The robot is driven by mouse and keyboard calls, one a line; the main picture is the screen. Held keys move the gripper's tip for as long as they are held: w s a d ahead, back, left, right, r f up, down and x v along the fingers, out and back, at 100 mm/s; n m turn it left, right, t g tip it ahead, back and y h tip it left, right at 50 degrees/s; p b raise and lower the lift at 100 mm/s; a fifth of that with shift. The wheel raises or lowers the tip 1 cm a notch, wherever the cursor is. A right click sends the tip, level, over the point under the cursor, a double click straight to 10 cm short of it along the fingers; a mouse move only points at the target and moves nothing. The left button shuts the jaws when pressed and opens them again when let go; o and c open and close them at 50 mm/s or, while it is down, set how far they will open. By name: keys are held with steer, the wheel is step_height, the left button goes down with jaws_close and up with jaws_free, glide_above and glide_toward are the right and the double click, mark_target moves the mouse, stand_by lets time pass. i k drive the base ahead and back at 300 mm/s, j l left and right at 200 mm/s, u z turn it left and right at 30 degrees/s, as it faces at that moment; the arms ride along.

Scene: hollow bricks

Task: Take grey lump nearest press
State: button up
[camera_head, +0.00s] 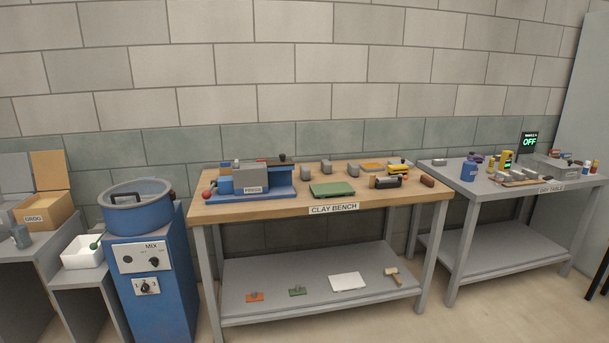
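The blue and grey press (252,189), labelled PRESS, stands at the left end of the wooden clay bench (420,190). To its right are several grey lumps. The leftmost grey lump (309,170) is the nearest to the press, a short gap from its right side. A second grey lump (326,167) stands just right of it and slightly farther back. A third grey lump (353,170) stands farther right. My gripper is not in view.
A green slab (332,189) lies in front of the lumps. A blue mixer (150,270) stands left of the bench. The grey table (490,192) at right holds jars. The bench's front strip is mostly clear.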

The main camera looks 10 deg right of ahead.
mark_target(304, 170)
steer(key=i+z, duration=0.1)
steer(key=i, duration=0.4)
steer(key=i+z, duration=0.1)
steer(key=i, duration=0.35)
steer(key=i+j+z, duration=0.1)
steer(key=i, duration=0.4)
steer(key=i+j+z, duration=0.15)
steer(key=i, duration=0.3)
steer(key=i+j+z, duration=0.1)
steer(key=i, duration=0.4)
steer(key=i+j+z, duration=0.1)
steer(key=i+j, duration=0.2)
steer(key=i, duration=0.15)
steer(key=i+j+z, duration=0.1)
steer(key=i+j, duration=0.15)
steer(key=i, duration=0.2)
steer(key=k+j, duration=0.1)
steer(key=j, duration=0.2)
